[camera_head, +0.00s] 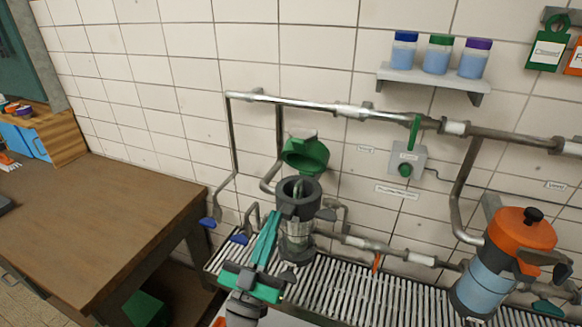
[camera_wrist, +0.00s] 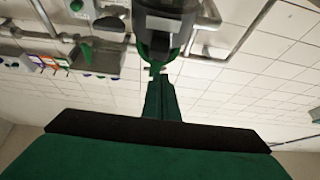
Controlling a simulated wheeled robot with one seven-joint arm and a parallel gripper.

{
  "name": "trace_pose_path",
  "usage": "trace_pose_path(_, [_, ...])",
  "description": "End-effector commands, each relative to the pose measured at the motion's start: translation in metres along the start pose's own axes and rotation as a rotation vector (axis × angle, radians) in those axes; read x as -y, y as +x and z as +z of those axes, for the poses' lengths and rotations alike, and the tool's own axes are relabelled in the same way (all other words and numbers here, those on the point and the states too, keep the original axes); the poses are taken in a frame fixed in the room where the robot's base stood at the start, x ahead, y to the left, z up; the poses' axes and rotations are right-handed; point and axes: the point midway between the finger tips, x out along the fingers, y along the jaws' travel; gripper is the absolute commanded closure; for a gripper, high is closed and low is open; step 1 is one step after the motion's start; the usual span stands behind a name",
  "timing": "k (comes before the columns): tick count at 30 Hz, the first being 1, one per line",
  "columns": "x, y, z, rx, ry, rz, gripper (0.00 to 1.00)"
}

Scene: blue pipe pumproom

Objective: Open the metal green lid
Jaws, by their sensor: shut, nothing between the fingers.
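The metal green lid (camera_head: 305,154) is raised and tilted back on the far side of a dark grey cylindrical housing (camera_head: 298,198). The housing's round mouth is uncovered, and a clear section shows below it. My gripper (camera_head: 272,217) is to the left of the housing and in front of it, with its green fingers pointing up and shut with nothing between them. In the wrist view, the shut fingertips (camera_wrist: 156,70) are close to the dark housing (camera_wrist: 165,24). I cannot tell whether they touch it.
Metal pipes (camera_head: 300,103) run along the tiled wall. A green-handled switch box (camera_head: 406,160) is right of the lid. An orange-topped canister (camera_head: 522,228) stands on the slatted rack (camera_head: 340,290) at right. A wooden table (camera_head: 90,215) is at left.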

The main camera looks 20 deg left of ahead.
Motion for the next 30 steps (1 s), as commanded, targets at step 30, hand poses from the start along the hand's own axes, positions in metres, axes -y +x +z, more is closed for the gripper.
trace_pose_path(30, [0.001,0.135,-0.011,-0.019,0.008,0.011,1.0])
